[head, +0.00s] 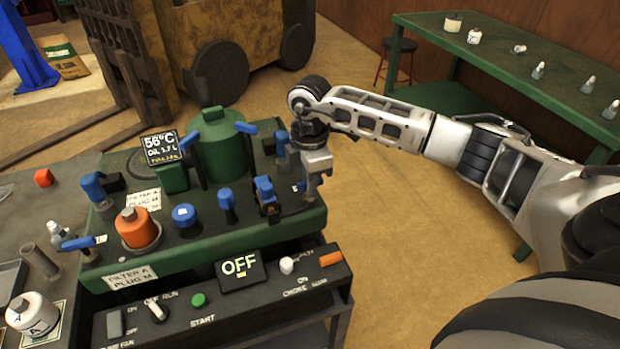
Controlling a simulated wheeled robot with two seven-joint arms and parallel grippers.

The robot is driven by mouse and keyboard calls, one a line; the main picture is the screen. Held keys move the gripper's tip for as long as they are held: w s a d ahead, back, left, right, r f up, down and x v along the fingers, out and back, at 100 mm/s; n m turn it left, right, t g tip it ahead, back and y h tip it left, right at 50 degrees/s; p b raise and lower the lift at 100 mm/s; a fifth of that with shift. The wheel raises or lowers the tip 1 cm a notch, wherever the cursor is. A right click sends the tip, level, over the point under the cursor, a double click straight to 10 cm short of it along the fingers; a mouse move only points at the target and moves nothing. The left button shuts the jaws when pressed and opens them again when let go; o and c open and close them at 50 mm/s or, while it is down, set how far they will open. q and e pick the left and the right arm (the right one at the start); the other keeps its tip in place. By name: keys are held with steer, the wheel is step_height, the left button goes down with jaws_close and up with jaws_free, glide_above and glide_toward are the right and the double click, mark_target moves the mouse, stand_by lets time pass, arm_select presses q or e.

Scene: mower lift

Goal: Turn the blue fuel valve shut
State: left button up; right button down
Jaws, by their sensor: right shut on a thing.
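My right gripper (309,194) points down at the right end of the green machine top. It is shut on a small part there. A bit of blue (300,186) shows beside its fingers, which fits the fuel valve's handle, but the fingers hide most of it. I cannot read the handle's angle. Just left of the gripper stands another blue handle (264,189) on a dark fitting, apart from the fingers. My left gripper is not in view.
The green machine (270,228) carries several other blue handles, an orange filter (137,228) and a green tank (217,150). A control panel (222,303) with an OFF display (239,268) is in front. A green bench (490,62) stands at the right, with clear floor between.

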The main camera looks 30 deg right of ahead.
steer(key=shift+r, duration=0.1)
stand_by(0.3)
steer(key=c, duration=1.5)
jaws_free()
steer(key=shift+o, duration=0.2)
step_height(320, 180, up, 16)
steer(key=b, duration=0.1)
